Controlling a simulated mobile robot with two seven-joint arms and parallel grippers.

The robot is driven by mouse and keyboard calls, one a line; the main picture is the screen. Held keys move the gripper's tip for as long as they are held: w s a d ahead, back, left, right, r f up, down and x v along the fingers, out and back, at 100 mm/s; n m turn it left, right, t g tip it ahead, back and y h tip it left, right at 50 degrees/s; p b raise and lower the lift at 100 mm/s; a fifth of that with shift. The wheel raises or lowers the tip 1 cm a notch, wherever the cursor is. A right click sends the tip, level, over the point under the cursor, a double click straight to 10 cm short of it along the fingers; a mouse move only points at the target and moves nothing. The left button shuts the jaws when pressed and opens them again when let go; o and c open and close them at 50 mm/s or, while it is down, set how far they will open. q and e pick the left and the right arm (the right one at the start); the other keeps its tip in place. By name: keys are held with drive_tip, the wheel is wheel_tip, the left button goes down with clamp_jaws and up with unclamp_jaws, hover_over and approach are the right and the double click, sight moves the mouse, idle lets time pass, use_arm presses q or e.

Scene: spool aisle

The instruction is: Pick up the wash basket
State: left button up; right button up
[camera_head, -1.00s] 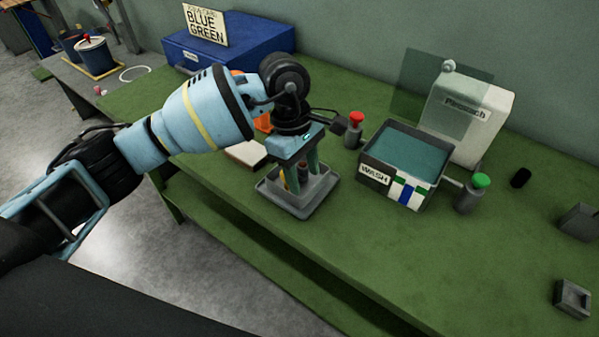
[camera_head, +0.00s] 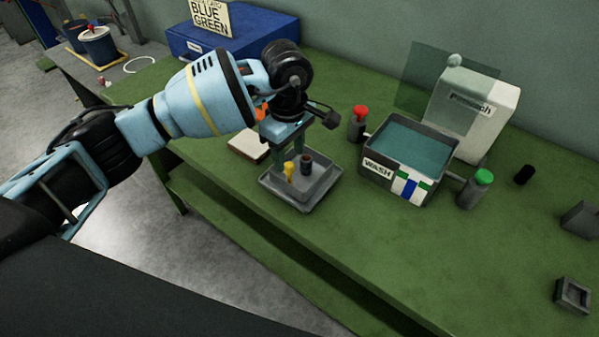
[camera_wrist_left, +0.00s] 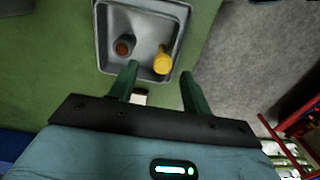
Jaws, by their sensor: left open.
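A grey box labelled WASH (camera_head: 377,171) stands on the green bench, with teal liquid or a teal surface inside. I cannot make out a separate basket in it. A shallow grey tray (camera_head: 318,195) sits in front and to the left, holding a yellow piece (camera_head: 289,170) and a dark, brown-topped cylinder (camera_head: 306,163). My left gripper (camera_head: 284,150) is open and empty, just behind and left of these pieces. In the left wrist view, its green fingers (camera_wrist_left: 158,82) point at the near side of the tray (camera_wrist_left: 103,40). My right gripper is not in view.
A blue case (camera_head: 240,35) sits at the back left.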

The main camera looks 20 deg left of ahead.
sight(289, 164)
use_arm(q)
wheel_tip(289, 164, down, 4)
drive_tip(key=shift+s, duration=0.15)
drive_tip(key=shift+c, duration=0.3)
clamp_jaws()
